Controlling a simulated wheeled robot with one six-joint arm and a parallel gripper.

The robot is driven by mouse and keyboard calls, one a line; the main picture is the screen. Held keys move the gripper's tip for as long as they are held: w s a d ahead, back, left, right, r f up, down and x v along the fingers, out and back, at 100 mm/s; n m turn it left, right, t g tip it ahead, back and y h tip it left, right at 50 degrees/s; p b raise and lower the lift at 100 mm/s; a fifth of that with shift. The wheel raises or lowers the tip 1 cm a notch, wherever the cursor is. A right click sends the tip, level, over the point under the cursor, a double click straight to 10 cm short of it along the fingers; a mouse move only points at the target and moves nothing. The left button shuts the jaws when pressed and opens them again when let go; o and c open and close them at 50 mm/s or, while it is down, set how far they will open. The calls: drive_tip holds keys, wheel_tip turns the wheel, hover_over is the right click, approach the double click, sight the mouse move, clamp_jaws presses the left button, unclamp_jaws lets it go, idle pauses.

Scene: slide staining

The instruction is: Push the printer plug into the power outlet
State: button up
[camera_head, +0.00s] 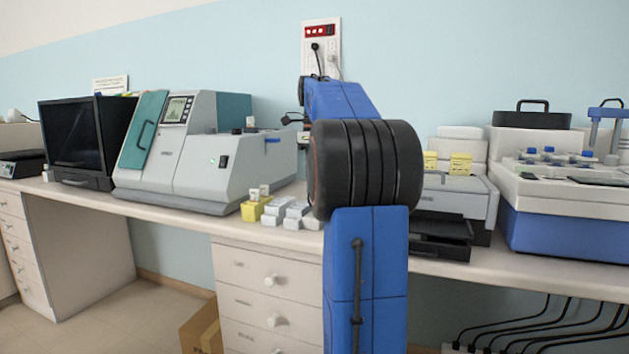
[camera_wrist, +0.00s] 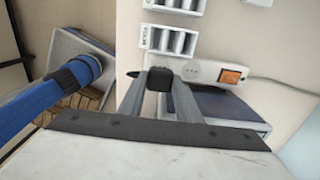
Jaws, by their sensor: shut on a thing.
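In the wrist view, my gripper (camera_wrist: 161,82) is shut on a small black plug (camera_wrist: 160,77) held between its fingertips. A white power outlet strip (camera_wrist: 198,71) with round sockets and an orange switch (camera_wrist: 230,75) lies just right of and beyond the plug. The plug's prongs are hidden, and I cannot tell whether it touches the strip. In the head view my arm hides the plug and most of the gripper. A printer (camera_head: 455,195) with a black front tray stands on the bench right of my arm.
White slotted racks (camera_wrist: 170,40) stand close to the fingertips. A wall socket panel (camera_head: 321,47) holds a black plug. A large grey machine (camera_head: 195,160) and small yellow and white boxes (camera_head: 290,212) are left of my arm. A blue-and-white instrument (camera_head: 560,225) stands right.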

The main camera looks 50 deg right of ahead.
drive_tip(key=shift+f, duration=2.45)
drive_tip(key=shift+f, duration=0.6)
idle(0.4)
drive_tip(key=o, duration=1.1)
wheel_tip(320, 180, up, 17)
drive_tip(key=shift+r, duration=0.2)
